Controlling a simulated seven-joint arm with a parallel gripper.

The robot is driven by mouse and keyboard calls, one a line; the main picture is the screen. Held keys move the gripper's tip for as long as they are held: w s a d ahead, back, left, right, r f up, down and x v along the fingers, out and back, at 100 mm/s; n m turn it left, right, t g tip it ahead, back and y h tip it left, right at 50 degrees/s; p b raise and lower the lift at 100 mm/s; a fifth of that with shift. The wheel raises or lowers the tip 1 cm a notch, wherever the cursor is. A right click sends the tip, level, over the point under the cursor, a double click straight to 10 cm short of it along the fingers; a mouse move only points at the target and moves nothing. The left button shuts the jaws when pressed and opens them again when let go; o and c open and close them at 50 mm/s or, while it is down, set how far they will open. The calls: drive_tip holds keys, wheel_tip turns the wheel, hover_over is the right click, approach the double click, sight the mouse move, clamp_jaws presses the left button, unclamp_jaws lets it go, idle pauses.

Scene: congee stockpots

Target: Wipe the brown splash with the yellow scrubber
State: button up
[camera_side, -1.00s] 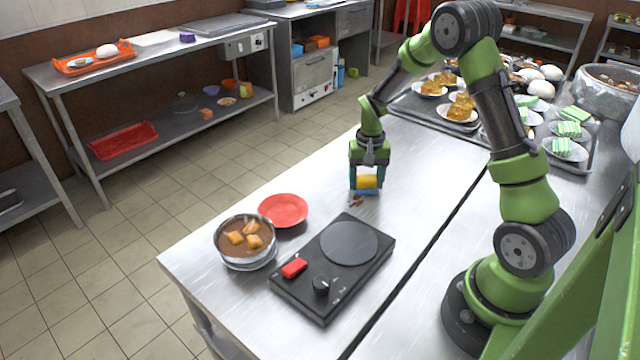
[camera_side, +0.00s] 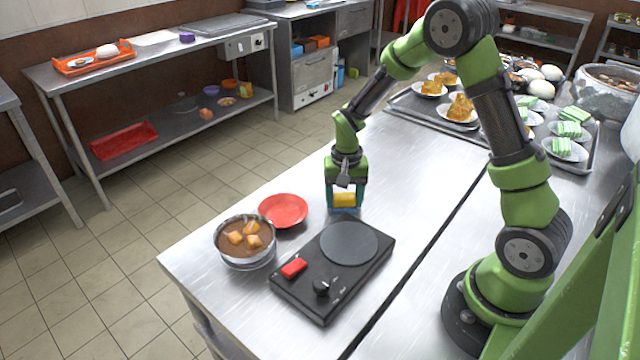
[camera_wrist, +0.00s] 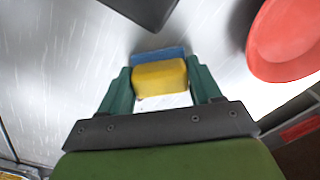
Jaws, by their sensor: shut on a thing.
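My gripper (camera_side: 345,199) is shut on the yellow scrubber (camera_side: 344,199), which has a blue underside. The scrubber is at or very near the steel table top, just behind the black hotplate; I cannot tell if it touches. In the wrist view the scrubber (camera_wrist: 160,78) sits between the two teal fingers of my gripper (camera_wrist: 162,84). No brown splash shows in either view now. The spot where brown marks showed earlier lies around the gripper and scrubber, which may hide some of it.
A black hotplate (camera_side: 318,284) stands in front of the scrubber. Trays of plated food (camera_side: 590,150) stand at the back right. The table behind the gripper is clear.

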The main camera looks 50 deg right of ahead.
sight(367, 192)
drive_tip(key=shift+a, duration=0.35)
drive_tip(key=shift+s+d, duration=0.1)
drive_tip(key=shift+d, duration=5)
drive_tip(key=shift+s, duration=0.35)
drive_tip(key=shift+a, duration=5)
drive_tip(key=shift+d, duration=4.7)
drive_tip(key=r, duration=0.2)
drive_tip(key=shift+d+r, duration=0.3)
drive_tip(key=shift+r, duration=2.85)
